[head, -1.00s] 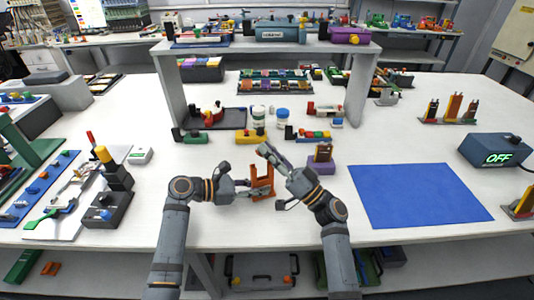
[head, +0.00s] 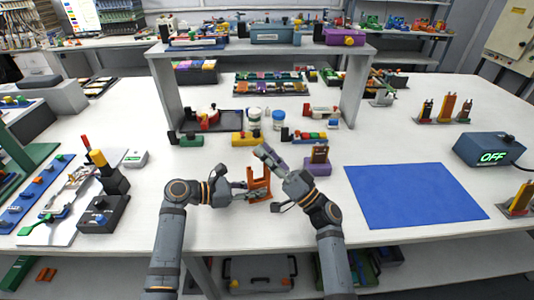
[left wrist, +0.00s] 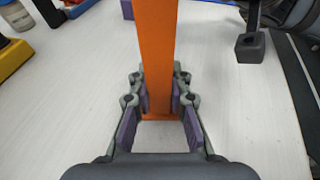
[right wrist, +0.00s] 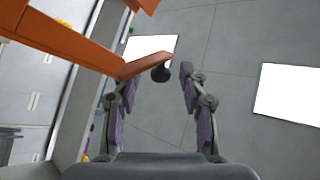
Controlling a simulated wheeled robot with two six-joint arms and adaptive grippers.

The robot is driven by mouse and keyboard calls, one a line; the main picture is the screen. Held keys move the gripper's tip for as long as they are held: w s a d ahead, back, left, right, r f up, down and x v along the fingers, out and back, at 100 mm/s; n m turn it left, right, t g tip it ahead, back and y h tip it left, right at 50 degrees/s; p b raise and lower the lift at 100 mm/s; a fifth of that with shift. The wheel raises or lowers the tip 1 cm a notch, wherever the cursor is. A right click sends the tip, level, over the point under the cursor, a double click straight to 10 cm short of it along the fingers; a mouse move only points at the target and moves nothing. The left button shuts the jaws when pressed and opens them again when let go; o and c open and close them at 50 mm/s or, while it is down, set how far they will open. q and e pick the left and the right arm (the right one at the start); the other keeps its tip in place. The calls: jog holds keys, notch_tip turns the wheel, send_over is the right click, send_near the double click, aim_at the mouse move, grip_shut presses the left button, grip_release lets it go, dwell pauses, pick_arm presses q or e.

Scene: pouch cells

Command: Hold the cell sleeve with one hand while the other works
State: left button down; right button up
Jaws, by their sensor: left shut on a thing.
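The orange cell sleeve (head: 260,181) stands upright on the white table at the front middle. My left gripper (head: 247,190) is shut on its lower part from the left. In the left wrist view the purple-padded fingers (left wrist: 160,105) press on both sides of the orange upright (left wrist: 158,50). My right gripper (head: 264,154) is above and to the right of the sleeve, pointing up and left. In the right wrist view its fingers (right wrist: 157,85) are apart. An orange part (right wrist: 70,40) and a dark round end (right wrist: 161,74) show beyond the fingertips, seemingly not gripped.
A purple block with a brown upright (head: 319,160) stands just right of my right gripper. A yellow block (head: 246,139) and small jars (head: 279,120) stand behind. A blue mat (head: 414,195) lies right. A dark box with a yellow top (head: 108,172) stands left.

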jog(key=s+d+f, duration=0.1)
jog(key=s+d, duration=0.8)
jog(key=d, duration=0.2)
jog(key=shift+s+d+f, duration=0.15)
jog(key=shift+f, duration=0.1)
